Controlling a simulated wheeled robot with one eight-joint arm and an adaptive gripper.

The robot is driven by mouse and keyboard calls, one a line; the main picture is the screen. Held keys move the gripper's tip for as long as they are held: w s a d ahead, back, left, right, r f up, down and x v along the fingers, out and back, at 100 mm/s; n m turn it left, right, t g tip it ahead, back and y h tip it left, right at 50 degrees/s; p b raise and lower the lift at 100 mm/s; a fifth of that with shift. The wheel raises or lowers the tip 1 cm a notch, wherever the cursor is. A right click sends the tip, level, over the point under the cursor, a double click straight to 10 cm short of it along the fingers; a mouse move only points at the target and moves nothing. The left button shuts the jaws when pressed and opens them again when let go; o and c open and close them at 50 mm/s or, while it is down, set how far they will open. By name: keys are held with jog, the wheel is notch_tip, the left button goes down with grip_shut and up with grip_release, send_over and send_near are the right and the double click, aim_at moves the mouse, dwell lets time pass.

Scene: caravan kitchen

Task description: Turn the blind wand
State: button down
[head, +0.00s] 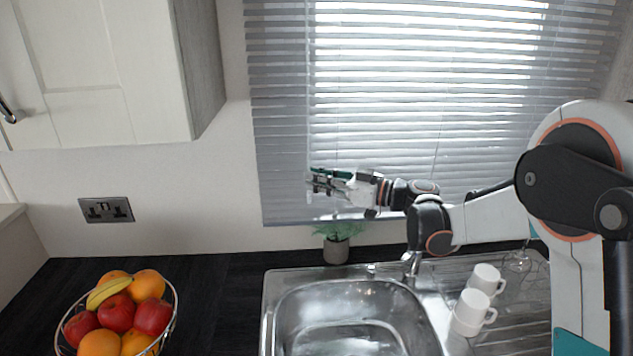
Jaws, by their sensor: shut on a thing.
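The window blind (285,120) hangs over the window with its pale slats apart and light coming through. A thin, faint wand (308,95) hangs down in front of the slats on the left side of the blind. My gripper (312,182) reaches leftward from the right, in front of the lower left part of the blind. Its fingers are shut on the wand near its lower part. The exact contact is small and partly hidden by the fingers.
A potted plant (336,248) stands below my gripper, behind the steel sink (285,290) and near its tap (412,263). White cups (470,310) and a glass (518,260) stand on the drainer. A fruit basket (172,310) is at left, below a wall cabinet (90,70).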

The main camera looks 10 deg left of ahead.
jog(key=shift+w+n+g, duration=0.15)
jog(key=shift+n+g, duration=0.45)
jog(key=shift+g, duration=0.3)
jog(key=shift+w+n+g, duration=0.15)
jog(key=shift+n+g, duration=0.45)
jog(key=shift+g, duration=0.7)
jog(key=c, duration=1.7)
grip_release()
jog(key=shift+d, duration=0.15)
jog(key=shift+d, duration=3.9)
